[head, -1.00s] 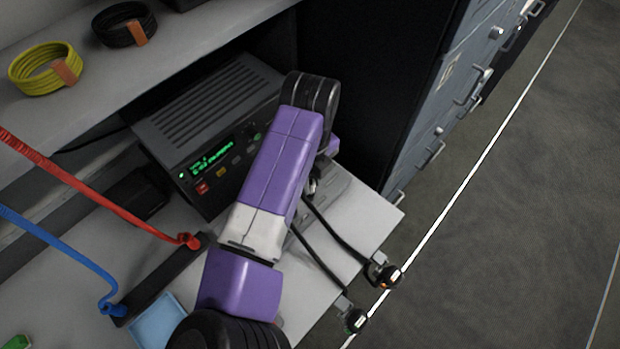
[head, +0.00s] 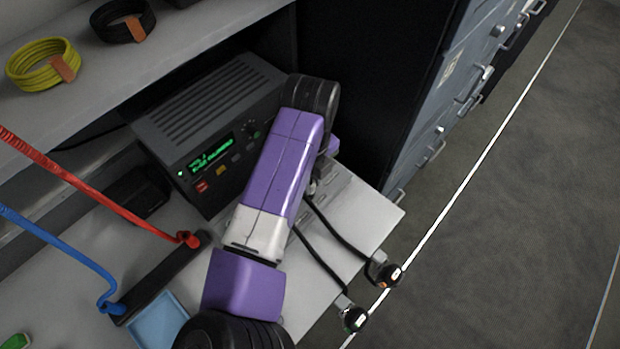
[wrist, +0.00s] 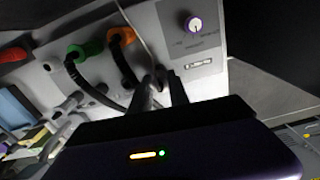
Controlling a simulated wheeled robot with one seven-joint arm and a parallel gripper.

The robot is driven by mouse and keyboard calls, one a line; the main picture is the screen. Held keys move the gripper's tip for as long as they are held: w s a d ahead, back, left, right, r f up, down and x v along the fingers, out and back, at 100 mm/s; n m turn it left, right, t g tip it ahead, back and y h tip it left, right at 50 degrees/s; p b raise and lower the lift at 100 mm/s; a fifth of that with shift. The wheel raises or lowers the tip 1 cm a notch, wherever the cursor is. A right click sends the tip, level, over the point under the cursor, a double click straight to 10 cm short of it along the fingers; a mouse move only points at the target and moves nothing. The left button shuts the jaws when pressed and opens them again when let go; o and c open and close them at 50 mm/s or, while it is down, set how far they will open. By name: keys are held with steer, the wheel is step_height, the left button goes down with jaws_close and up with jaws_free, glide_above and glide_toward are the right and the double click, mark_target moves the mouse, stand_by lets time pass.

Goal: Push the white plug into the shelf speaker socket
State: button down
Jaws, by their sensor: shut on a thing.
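My gripper (wrist: 161,77) shows in the wrist view, with its two dark fingers close together in front of a pale panel (wrist: 170,55). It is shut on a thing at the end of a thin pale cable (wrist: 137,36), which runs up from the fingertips. This fits the white plug, but the plug's body is mostly hidden by the fingers. I cannot pick out the shelf speaker socket, nor tell whether the plug touches one. In the head view my purple arm hides the gripper and the plug.
Green (wrist: 92,47) and orange (wrist: 122,35) plugs with black cables sit left of the fingers. A radio (head: 210,130) stands behind my arm. Two black cable ends (head: 386,275) (head: 354,318) hang at the shelf edge.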

steer(key=shift+f, duration=0.15)
steer(key=c, duration=1.2)
jaws_free()
steer(key=shift+o, duration=0.2)
steer(key=shift+r+p, duration=3)
steer(key=shift+r, duration=1.05)
steer(key=shift+s+f, duration=0.1)
